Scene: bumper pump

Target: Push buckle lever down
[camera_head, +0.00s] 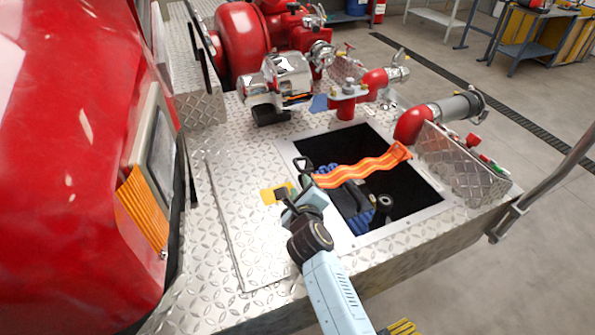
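An orange strap (365,170) with light stripes lies across a dark square opening in the bumper deck. A black loop-shaped handle (302,165) stands at the strap's left end, by the left rim of the opening. This may be the buckle lever; the rest of the buckle is small and partly hidden by my gripper. My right gripper (297,196) is just below this end, over the opening's left rim. Its fingers are too small and dark to show whether they are open or touching the buckle. My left gripper is not in view.
The opening (345,233) has a pale metal rim and holds a black object and blue coils. Red pipe fittings (412,124) and a silver winch-like unit (280,80) stand behind it. The red truck body (70,170) fills the left. Bare tread plate (235,215) lies left of the opening.

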